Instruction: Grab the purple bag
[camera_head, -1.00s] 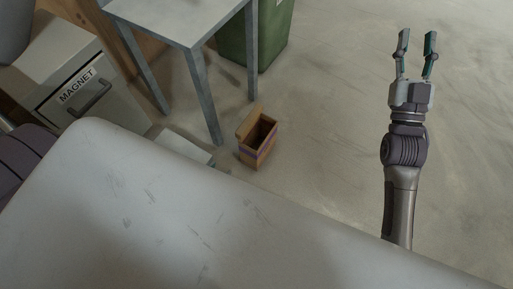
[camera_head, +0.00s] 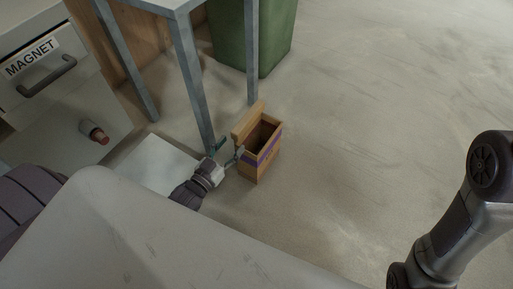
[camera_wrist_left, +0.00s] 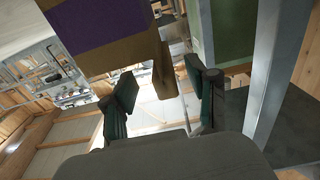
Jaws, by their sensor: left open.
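The purple bag is an open-topped brown bag with a purple band (camera_head: 262,155). It stands upright on the floor beside a grey table leg, with a raised flap at its back left. My left gripper (camera_head: 230,151) is open at the bag's left side, very close to it; I cannot tell whether they touch. In the left wrist view, the bag (camera_wrist_left: 85,25) fills the upper left, and a brown edge of it shows between the open fingers (camera_wrist_left: 162,88). My right gripper is out of view; only part of my right arm shows at the right.
A grey table (camera_head: 184,70) stands behind the bag, with a green bin (camera_head: 280,35) behind it. A cabinet labelled MAGNET (camera_head: 45,75) is at upper left. Floor to the right is clear.

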